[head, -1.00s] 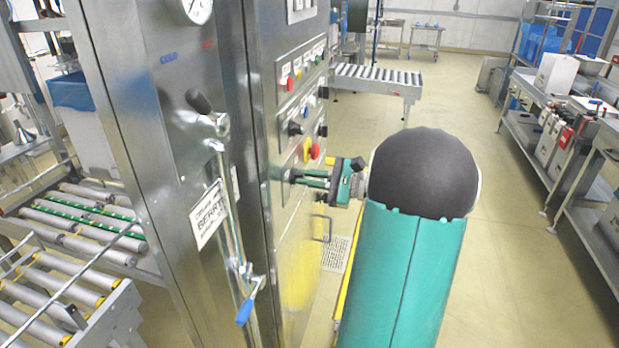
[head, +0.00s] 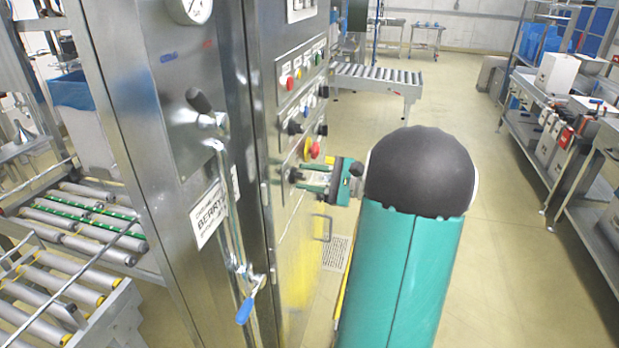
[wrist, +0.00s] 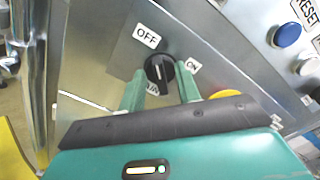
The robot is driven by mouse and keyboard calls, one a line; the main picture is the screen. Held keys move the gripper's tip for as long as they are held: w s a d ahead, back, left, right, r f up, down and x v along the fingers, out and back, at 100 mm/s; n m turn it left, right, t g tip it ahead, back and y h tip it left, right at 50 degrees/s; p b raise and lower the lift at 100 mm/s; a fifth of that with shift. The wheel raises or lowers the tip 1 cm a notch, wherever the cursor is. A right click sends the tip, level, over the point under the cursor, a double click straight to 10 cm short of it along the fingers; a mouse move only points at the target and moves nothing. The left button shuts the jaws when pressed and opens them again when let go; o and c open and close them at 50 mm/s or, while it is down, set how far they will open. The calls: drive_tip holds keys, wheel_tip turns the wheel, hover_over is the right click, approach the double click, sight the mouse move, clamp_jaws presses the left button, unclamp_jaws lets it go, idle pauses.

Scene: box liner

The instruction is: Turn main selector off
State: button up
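The main selector is a black rotary knob (wrist: 160,70) on a steel panel, with an OFF label (wrist: 146,36) at its upper left and an ON label (wrist: 193,66) at its right. A third label below it is partly hidden. A pale pointer line on the knob stands nearly upright in the wrist view. My gripper (wrist: 160,78) is open, with one green finger on each side of the knob and small gaps visible. In the head view, my gripper (head: 302,181) faces the panel from the right, its fingertips close to the dark knob (head: 294,175).
A red and yellow emergency button (head: 313,149) and other black knobs (head: 294,127) sit above on the panel. A blue button (wrist: 287,35) is at upper right. A blue-tipped lever (head: 245,311) hangs at left. The floor at right is open.

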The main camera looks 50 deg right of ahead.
drive_tip(key=v, duration=1.3)
drive_tip(key=shift+s+d, duration=0.2)
drive_tip(key=shift+s, duration=0.1)
drive_tip(key=shift+s, duration=0.1)
